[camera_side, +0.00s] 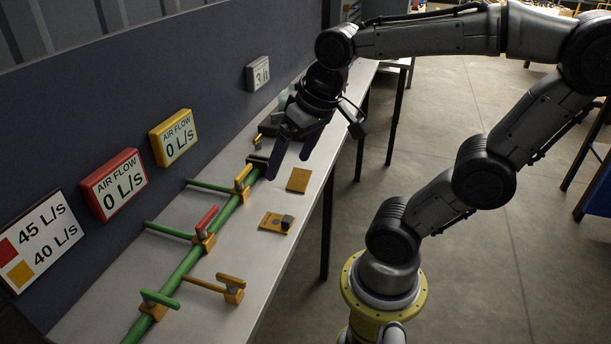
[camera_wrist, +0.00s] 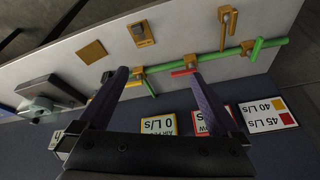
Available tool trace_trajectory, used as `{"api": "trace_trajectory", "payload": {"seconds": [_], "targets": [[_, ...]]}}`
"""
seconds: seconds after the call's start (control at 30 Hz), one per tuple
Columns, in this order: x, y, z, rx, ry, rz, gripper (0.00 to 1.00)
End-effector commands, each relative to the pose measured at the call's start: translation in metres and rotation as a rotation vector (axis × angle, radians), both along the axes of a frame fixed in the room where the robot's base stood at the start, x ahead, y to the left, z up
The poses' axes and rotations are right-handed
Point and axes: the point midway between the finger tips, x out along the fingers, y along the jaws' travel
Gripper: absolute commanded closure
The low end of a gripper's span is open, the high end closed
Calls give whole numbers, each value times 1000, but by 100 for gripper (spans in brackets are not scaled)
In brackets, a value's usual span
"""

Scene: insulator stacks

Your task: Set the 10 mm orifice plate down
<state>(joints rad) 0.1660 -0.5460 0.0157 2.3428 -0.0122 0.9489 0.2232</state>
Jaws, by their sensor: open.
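Two flat yellow-orange plates lie on the white bench, and I cannot read which is the 10 mm orifice plate. One is a plain square plate (camera_side: 299,180), also in the wrist view (camera_wrist: 92,52). The other plate (camera_side: 268,221) carries a dark block and a round grey spot; it too shows in the wrist view (camera_wrist: 133,42). My gripper (camera_side: 288,166) is open and empty above the bench, fingers pointing down, near the pipe's far end and left of the plain plate. In the wrist view its fingers (camera_wrist: 158,74) are spread wide with nothing between them.
A green pipe (camera_side: 184,268) with yellow fittings and red, yellow and green handles runs along the bench. Red (camera_side: 112,184) and yellow (camera_side: 173,138) air flow signs, both reading 0 L/s, are on the wall. A grey machine (camera_wrist: 50,92) stands at the far end.

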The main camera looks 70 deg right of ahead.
Motion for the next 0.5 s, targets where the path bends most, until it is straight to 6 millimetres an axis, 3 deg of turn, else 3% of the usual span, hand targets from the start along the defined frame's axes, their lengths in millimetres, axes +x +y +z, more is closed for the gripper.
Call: {"api": "trace_trajectory", "payload": {"seconds": [0.03,0.2,0.5], "targets": [[-12,13,-2,-24,-33,103,1],[-34,32,-11,-77,-90,316,1],[-39,36,-14,-92,-103,370,1]]}}
